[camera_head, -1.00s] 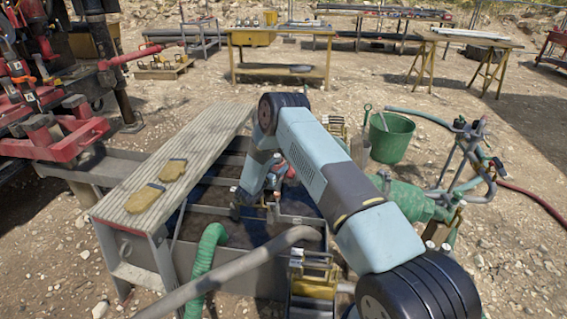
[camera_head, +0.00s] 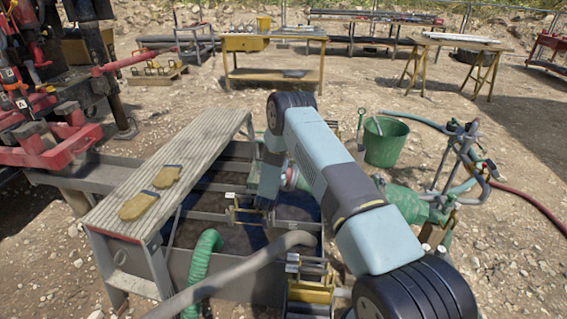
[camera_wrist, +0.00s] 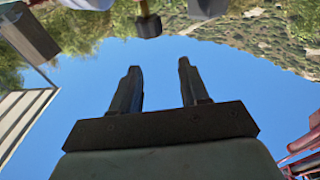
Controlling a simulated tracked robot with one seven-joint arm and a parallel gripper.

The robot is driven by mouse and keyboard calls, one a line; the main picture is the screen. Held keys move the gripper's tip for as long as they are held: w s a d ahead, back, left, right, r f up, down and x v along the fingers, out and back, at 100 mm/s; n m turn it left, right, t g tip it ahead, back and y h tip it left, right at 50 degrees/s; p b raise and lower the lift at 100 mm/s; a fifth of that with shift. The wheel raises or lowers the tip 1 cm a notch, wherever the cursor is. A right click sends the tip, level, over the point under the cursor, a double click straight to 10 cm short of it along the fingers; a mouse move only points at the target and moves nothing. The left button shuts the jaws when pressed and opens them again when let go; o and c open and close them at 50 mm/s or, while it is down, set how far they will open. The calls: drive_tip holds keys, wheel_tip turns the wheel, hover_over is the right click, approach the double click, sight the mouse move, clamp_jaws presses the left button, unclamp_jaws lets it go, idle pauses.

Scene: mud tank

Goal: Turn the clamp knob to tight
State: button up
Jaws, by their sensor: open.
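My gripper (camera_wrist: 158,65) is open in the wrist view, its two dark fingers apart with only sky between them. Beyond the fingertips, at the top edge, are a dark rounded knob-like end on a yellowish stem (camera_wrist: 148,24) and a grey block (camera_wrist: 207,7). I cannot tell whether either is the clamp knob. A yellow-brown bracket (camera_head: 246,213) shows just left of my arm's end. No clamp knob can be made out clearly.
A ribbed walkway (camera_head: 190,155) with work gloves (camera_head: 140,205) lies left of the tank. A grey pipe (camera_head: 245,268) and green hose (camera_head: 203,265) cross the front. A green bucket (camera_head: 385,142) and hoses stand right. Red machinery (camera_head: 50,140) is at left.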

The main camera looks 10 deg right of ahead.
drive_tip(key=s+d+f+n+y, duration=0.2)
drive_tip(key=s+d+n+y, duration=0.55)
drive_tip(key=y, duration=0.75)
drive_tip(key=shift+n+g, duration=0.4)
drive_tip(key=shift+n, duration=0.45)
drive_tip(key=x, duration=0.5)
drive_tip(key=d+x, duration=0.1)
drive_tip(key=x, duration=0.8)
drive_tip(key=shift+w+d, duration=0.25)
drive_tip(key=shift+w, duration=0.4)
drive_tip(key=shift+c, duration=0.3)
drive_tip(key=c, duration=0.6)
